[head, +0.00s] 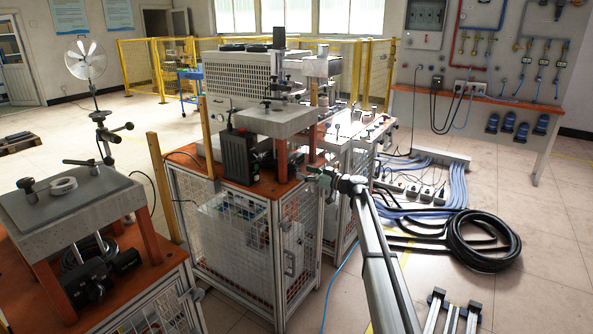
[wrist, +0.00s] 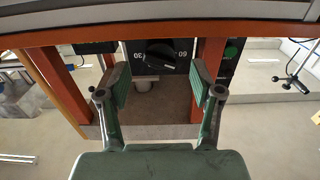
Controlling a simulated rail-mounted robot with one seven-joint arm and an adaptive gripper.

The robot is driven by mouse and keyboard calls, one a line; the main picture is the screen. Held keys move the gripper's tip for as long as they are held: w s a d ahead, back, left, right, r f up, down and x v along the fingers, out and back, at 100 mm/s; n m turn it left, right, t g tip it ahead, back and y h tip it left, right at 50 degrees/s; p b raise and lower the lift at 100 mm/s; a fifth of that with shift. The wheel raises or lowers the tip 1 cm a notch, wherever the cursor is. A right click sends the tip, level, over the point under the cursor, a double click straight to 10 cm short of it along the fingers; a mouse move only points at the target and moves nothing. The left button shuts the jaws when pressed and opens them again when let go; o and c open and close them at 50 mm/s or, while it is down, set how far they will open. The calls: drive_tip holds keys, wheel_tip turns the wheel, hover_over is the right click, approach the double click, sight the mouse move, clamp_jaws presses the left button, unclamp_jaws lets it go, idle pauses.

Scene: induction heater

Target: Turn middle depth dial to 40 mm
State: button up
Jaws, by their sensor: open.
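In the wrist view a black dial knob (wrist: 162,54) sits on a dark panel, with pale scale numbers at its left and right that look like 30 and 60, apparently upside down. The pointer's exact setting is too small to read. My gripper (wrist: 157,78) is open, its two green fingers apart with the knob seen beyond and between their tips. Nothing is held, and I see no clear contact with the knob. In the head view my gripper (head: 318,178) is beside the middle station's orange legs, under its grey top plate (head: 277,121); the dial cannot be made out there.
Orange legs (wrist: 63,85) flank the dial, and an edge runs above it in the wrist view. A green button (wrist: 231,50) is right of the dial. Another station (head: 75,205) stands at left in the head view. A black hose coil (head: 480,240) lies on the floor at right.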

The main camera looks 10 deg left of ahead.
sight(299, 170)
drive_tip(key=shift+x, duration=2.4)
drive_tip(key=c, duration=1.1)
